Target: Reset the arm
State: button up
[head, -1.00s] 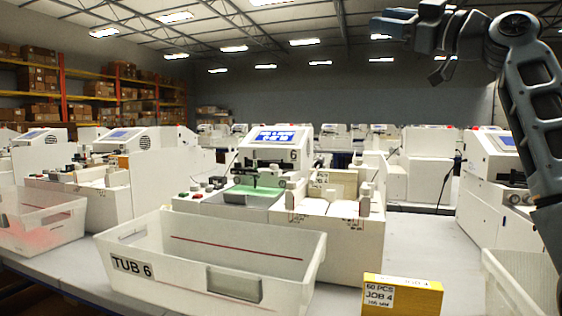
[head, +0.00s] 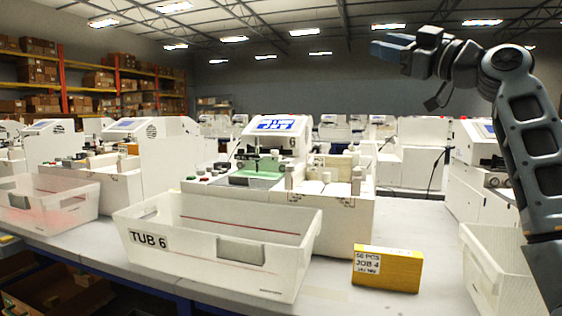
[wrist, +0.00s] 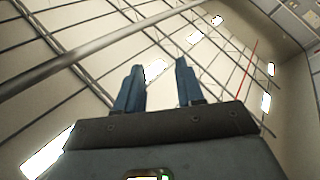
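My gripper (head: 392,46) is at the upper right of the head view, raised well above the table and pointing left. In the wrist view its two blue fingers (wrist: 158,88) stand apart with nothing between them. My arm bends down along the right edge of the head view. My gripper touches nothing.
A white bin marked TUB 6 (head: 220,242) stands at the table's front, looking empty. A yellow box marked JOB 4 (head: 387,268) lies to its right. A white plotter machine (head: 275,165) stands behind. Other bins flank left and right (head: 487,270). Bare table (head: 410,225) lies behind the box.

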notch_tip(320, 180, down, 33)
jog(key=s+m+t+h+b, duration=0.2)
jog(key=m+h, duration=0.5)
jog(key=m, duration=0.2)
jog(key=s+f+m+g+h+b, duration=0.1)
jog(key=s+f+m+h+b, duration=0.15)
jog(key=s+f, duration=0.85)
jog(key=s+f+m+h+b, duration=0.1)
jog(key=s+f+m+h, duration=0.15)
jog(key=s+f, duration=0.9)
jog(key=s+f+g+h+b, duration=0.1)
jog(key=s+f, duration=0.3)
jog(key=s, duration=0.4)
jog(key=s+f+m+h+b, duration=0.1)
jog(key=s+f, duration=0.3)
jog(key=s, duration=0.4)
jog(key=s+f+g+h, duration=0.1)
jog(key=s+f, duration=0.4)
jog(key=s, duration=0.3)
jog(key=s+r+g+b, duration=0.1)
jog(key=s+r, duration=0.2)
jog(key=s, duration=0.4)
jog(key=s+r, duration=0.3)
jog(key=s, duration=0.3)
notch_tip(320, 180, up, 17)
jog(key=p, duration=1.7)
jog(key=shift+r+n+y, duration=0.15)
jog(key=shift+n+y, duration=0.15)
jog(key=shift+y, duration=0.1)
